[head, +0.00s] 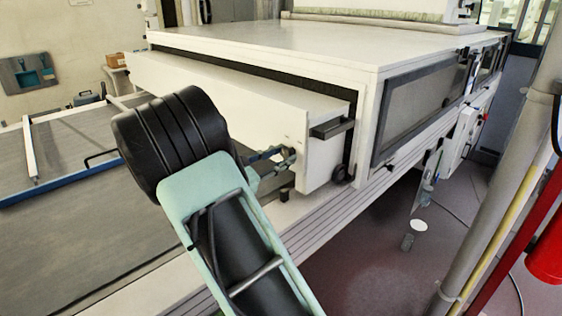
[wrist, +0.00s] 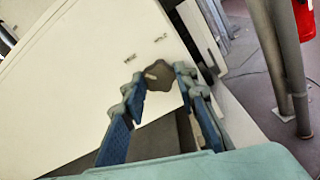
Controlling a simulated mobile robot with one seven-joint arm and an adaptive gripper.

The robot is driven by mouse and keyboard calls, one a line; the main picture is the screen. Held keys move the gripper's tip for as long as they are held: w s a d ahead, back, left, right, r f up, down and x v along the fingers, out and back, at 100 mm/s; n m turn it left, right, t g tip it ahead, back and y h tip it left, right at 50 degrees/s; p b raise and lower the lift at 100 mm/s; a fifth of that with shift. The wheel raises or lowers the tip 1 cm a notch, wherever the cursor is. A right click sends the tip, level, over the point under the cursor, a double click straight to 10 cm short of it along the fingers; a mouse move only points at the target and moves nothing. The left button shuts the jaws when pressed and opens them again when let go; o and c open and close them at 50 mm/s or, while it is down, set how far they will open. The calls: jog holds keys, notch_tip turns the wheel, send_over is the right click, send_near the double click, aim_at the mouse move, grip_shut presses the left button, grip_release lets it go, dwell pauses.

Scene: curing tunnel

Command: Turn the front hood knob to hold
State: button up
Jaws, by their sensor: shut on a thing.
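In the head view the front hood (head: 230,92) is a long white box on the machine. There my gripper (head: 284,160) reaches its near right end, and its fingers mostly hide the knob.
A black bar handle (head: 332,129) sticks out above my gripper. The grey conveyor belt (head: 60,190) lies to the left. A large white enclosure (head: 290,48) with a dark window stands behind. A grey post (head: 500,190) and red cylinder (head: 547,250) stand at right.

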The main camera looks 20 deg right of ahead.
jog(key=m+b, duration=0.4)
jog(key=b, duration=0.1)
jog(key=shift+f, duration=0.3)
jog(key=m+b, duration=0.5)
jog(key=b, duration=0.1)
jog(key=m+b, duration=0.5)
jog(key=b, duration=0.2)
jog(key=m+b, duration=0.2)
jog(key=shift+r+b, duration=0.25)
jog(key=shift+b, duration=0.15)
jog(key=shift+r, duration=0.1)
jog(key=o, duration=1.2)
jog(key=shift+c, duration=0.2)
jog(key=shift+a, duration=0.1)
